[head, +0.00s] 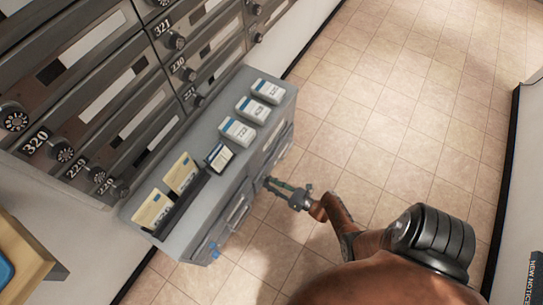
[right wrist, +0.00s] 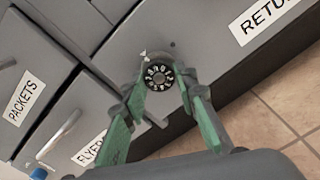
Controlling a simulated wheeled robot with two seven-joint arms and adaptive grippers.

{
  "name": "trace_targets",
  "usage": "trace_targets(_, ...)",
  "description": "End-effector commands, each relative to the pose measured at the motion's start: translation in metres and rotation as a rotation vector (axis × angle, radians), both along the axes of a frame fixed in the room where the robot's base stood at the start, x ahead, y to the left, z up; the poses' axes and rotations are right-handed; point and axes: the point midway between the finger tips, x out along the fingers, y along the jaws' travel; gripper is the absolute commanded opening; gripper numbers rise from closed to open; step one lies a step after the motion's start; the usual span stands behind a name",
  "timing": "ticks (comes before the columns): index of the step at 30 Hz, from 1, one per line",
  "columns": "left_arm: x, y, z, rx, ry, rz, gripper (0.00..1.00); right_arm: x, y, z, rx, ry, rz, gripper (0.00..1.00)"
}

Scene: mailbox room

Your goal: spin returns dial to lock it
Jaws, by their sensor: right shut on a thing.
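The returns dial (right wrist: 158,76) is a round black dial with white numerals on the grey door front, seen in the right wrist view. A small white pointer mark (right wrist: 143,56) sits just above it. The partly cut-off RETURNS label (right wrist: 268,18) is to its upper right. My right gripper (right wrist: 161,84) has its green-padded fingers on both sides of the dial, shut on it. In the head view my right gripper (head: 269,183) reaches the front of the grey cabinet, and the dial is hidden there. My left gripper is not in view.
PACKETS (right wrist: 26,97) and FLYERS (right wrist: 90,150) compartments with bar handles are left of the dial. Card stacks (head: 239,130) and a black holder with envelopes (head: 180,205) stand on the cabinet top (head: 212,190). Numbered mailboxes (head: 85,75) line the wall. The tiled floor (head: 400,110) is clear.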

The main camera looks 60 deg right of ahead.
Motion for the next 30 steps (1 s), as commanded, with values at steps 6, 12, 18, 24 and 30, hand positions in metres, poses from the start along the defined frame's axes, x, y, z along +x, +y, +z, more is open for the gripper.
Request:
trace_targets(6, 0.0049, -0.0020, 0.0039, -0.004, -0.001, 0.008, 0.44, -0.0012, 0.0000, -0.0012, 0.080, 0.009, -0.002, 0.03)
trace_targets(12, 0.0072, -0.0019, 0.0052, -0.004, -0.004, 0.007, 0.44, -0.0013, 0.0002, -0.0014, 0.109, 0.012, -0.002, 0.03)
trace_targets(18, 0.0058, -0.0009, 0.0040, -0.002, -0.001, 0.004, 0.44, -0.0012, 0.0003, -0.0015, 0.113, 0.012, -0.002, 0.03)
trace_targets(24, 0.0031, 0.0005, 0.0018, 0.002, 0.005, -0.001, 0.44, -0.0012, 0.0003, -0.0015, 0.112, 0.013, -0.001, 0.27)
trace_targets(30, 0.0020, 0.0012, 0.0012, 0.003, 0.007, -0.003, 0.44, -0.0008, 0.0005, -0.0010, 0.111, 0.011, -0.001, 0.41)
